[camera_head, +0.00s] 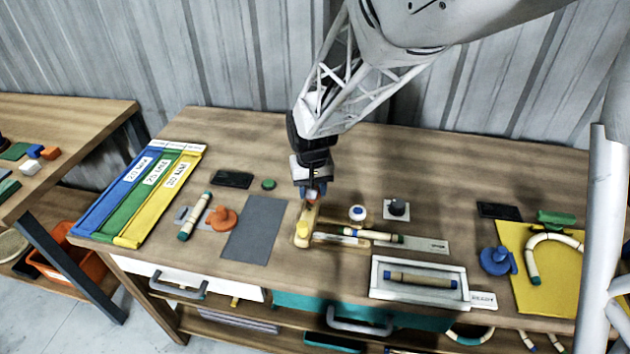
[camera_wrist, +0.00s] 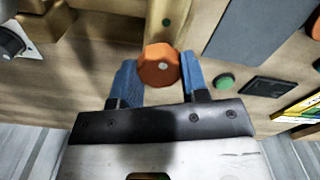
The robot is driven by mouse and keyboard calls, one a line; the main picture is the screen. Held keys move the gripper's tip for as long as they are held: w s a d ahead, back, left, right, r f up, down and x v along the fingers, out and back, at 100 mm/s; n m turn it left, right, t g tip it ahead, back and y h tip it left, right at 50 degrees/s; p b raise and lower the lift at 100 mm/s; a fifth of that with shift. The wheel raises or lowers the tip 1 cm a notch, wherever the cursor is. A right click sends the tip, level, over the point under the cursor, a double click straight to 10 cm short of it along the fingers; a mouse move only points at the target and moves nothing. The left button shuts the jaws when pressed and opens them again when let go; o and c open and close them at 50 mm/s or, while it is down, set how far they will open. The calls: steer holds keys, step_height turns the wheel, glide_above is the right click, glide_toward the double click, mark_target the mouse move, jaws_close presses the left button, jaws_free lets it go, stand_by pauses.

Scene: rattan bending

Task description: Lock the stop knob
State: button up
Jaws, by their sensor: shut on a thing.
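The orange faceted knob (camera_wrist: 159,66) sits between my gripper's blue fingertips in the wrist view, with a small light screw head at its centre. My gripper (camera_head: 312,192) is shut on this knob, reaching down from above at the back end of the wooden fixture (camera_head: 309,217). A yellow peg (camera_head: 302,229) stands at the front of the fixture. Whether the knob is tight cannot be seen.
A cream rod with green bands (camera_head: 372,235) lies across the fixture's right side. A white-blue button (camera_head: 357,212) and a black dial (camera_head: 397,207) stand to the right. A grey mat (camera_head: 256,230) lies left, and a framed tray (camera_head: 420,296) holding a rod is in front right.

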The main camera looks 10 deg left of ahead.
steer(key=o, duration=0.9)
steer(key=shift+r, duration=0.1)
steer(key=shift+r, duration=3.85)
